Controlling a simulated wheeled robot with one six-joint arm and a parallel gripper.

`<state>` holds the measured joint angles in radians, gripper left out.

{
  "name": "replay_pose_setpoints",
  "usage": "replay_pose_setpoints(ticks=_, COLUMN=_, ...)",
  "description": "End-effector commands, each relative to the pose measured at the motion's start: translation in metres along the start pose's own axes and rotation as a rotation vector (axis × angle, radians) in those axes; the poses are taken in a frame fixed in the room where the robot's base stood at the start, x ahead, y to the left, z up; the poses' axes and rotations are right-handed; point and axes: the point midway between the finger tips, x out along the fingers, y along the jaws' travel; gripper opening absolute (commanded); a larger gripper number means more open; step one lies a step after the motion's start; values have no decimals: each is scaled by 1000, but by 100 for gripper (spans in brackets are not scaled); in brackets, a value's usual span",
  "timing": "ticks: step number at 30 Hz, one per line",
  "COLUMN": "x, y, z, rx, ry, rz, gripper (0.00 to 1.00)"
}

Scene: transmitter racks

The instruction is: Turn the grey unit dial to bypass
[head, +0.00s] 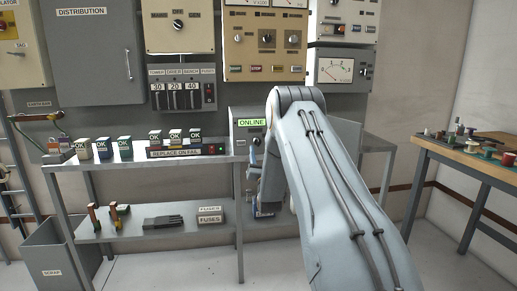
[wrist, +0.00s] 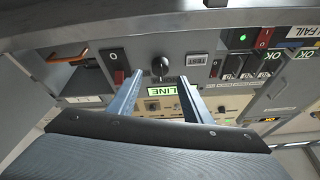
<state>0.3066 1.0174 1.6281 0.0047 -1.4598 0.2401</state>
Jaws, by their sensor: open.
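The grey unit (head: 239,133) stands on the shelf behind my arm, with a lit green display reading ONLINE (head: 252,123). My arm hides much of its front in the head view. In the wrist view, which is turned over, its dark round dial (wrist: 160,67) shows between a TEST button (wrist: 197,59) and a black-and-red switch (wrist: 115,65). Part of the display (wrist: 170,91) shows as LINE. My gripper (wrist: 161,76) is open, its two fingers on either side of the dial in the picture. I cannot tell whether they touch it. The bypass mark is not readable.
The metal shelf (head: 205,159) holds several blocks marked OK left of the unit. Wall panels (head: 265,60) with dials and meters hang above. A wooden-topped bench (head: 470,155) with small parts stands at right. A scrap bin (head: 60,260) stands at lower left.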

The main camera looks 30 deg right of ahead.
Motion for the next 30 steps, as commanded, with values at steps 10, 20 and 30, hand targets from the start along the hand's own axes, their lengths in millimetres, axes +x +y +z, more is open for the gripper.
replay_pose_setpoints(ticks=10, x=41, y=0, z=1, rx=0, ry=-1, rz=0, gripper=45)
replay_pose_setpoints(ticks=20, x=45, y=0, z=1, rx=0, ry=-3, rz=0, gripper=45)
replay_pose_setpoints(ticks=30, x=45, y=0, z=1, rx=1, ry=-3, rz=0, gripper=4)
